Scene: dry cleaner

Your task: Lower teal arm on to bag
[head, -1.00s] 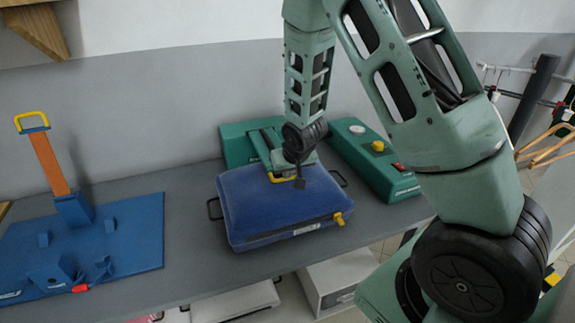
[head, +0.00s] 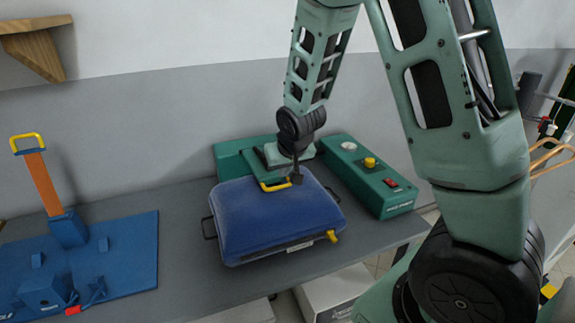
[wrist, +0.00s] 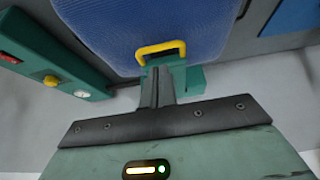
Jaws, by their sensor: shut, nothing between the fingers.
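The blue bag (head: 270,228) lies on the grey counter, with dark side handles and a yellow tab at its front right corner. Behind it stands a teal machine; its teal arm (head: 258,170) reaches forward to the bag's back edge and ends in a yellow handle (head: 273,187). The handle (wrist: 160,48) also shows in the wrist view against the blue bag (wrist: 110,25). I cannot tell whether the arm touches the bag. My gripper (head: 296,179) is shut and empty, its tips just right of the handle in the head view. Contact with the handle is unclear.
A teal control box (head: 370,178) with a yellow knob and red switch stands right of the bag. A blue board (head: 125,250) with an upright orange lever (head: 43,183) is at left. The counter (head: 185,225) between board and bag is clear.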

